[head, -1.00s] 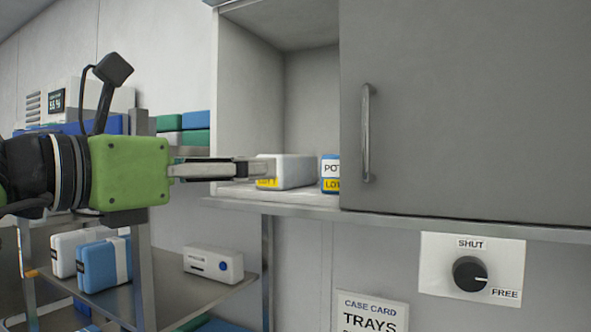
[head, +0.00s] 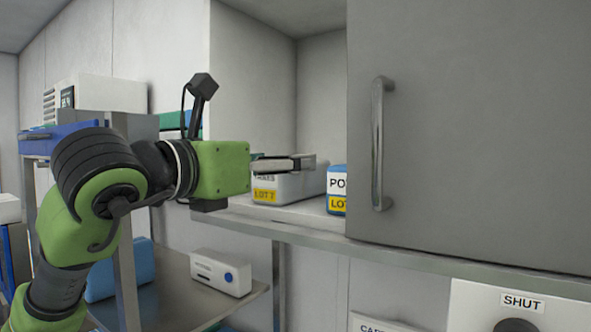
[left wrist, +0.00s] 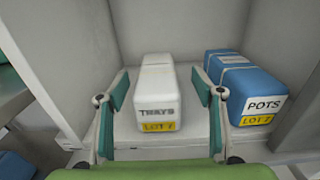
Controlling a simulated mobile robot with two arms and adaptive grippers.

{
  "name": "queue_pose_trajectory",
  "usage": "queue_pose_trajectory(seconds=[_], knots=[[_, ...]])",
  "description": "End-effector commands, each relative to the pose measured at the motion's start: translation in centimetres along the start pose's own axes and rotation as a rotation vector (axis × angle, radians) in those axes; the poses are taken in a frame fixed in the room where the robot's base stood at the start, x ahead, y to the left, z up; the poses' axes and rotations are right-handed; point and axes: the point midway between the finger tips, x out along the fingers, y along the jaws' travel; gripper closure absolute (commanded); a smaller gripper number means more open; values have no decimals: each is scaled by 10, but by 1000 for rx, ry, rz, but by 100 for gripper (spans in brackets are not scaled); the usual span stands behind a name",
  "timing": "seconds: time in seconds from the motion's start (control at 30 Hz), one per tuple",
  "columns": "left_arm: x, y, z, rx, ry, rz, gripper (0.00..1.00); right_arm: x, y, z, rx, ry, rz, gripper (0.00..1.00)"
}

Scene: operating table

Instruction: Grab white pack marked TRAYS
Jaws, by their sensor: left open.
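The white pack (head: 313,184) marked TRAYS, with a yellow LOT 7 label, sits on the open cupboard's shelf. In the left wrist view the white pack (left wrist: 158,88) lies upright, straight ahead. My left gripper (head: 308,162) reaches into the cupboard over the pack's front part in the head view. In the left wrist view my left gripper (left wrist: 160,84) is open, one finger on each side of the pack in the picture. A gap shows on both sides. I cannot tell how deep the fingers reach around it. My right gripper is out of view.
A blue POTS pack (head: 337,190) stands just right of the white pack; it also shows in the left wrist view (left wrist: 240,85). A grey door (head: 470,130) with a handle covers the cupboard's right part. A side wall bounds the left.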

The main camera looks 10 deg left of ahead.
Motion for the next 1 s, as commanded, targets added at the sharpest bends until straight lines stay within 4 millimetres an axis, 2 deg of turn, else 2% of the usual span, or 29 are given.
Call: queue_pose_trajectory(seconds=[0.17,0.3,0.5,0.8,1.0], knots=[[11,1,1,0,2,0,39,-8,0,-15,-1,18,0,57],[28,4,3,-1,4,0,39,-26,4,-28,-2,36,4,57],[53,5,0,-1,2,-1,39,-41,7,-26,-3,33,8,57],[57,5,-3,1,-1,0,39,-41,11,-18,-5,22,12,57],[57,5,-3,1,-1,0,87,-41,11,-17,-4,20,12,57]])
